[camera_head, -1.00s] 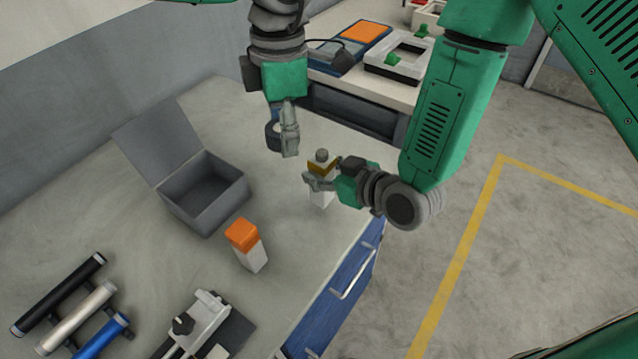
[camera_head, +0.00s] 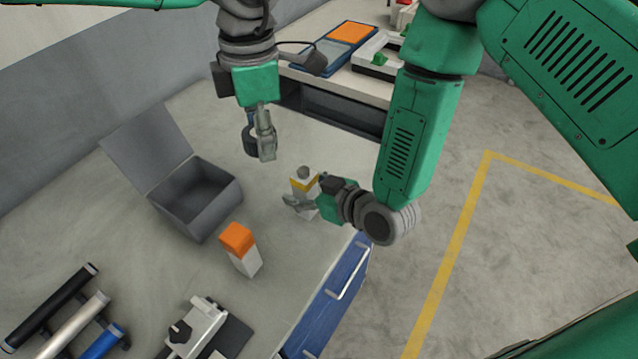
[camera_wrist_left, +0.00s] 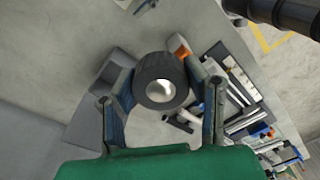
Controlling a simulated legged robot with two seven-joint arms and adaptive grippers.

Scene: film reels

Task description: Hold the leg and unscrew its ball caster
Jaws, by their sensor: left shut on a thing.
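The leg (camera_head: 302,186) is a pale upright block with a yellow band and a grey round piece on top, near the table's right edge. My right gripper (camera_head: 300,203) comes in from the right at the leg, a finger across its lower part; whether it grips or stands open around it is unclear. My left gripper (camera_head: 262,148) hangs above the table, left of the leg and apart from it. It is shut on a dark round piece (camera_head: 249,138), which I take to be the ball caster; the left wrist view shows it as a black cylinder (camera_wrist_left: 150,94) with a bright silvery centre.
An open grey box (camera_head: 190,222) stands left of the leg. An orange-topped white block (camera_head: 247,262) stands in front of it. A rack with black, white and blue tubes (camera_head: 68,330) and a grey clamp-like fixture (camera_head: 200,322) lie at the front. A side table (camera_head: 345,93) holds trays behind.

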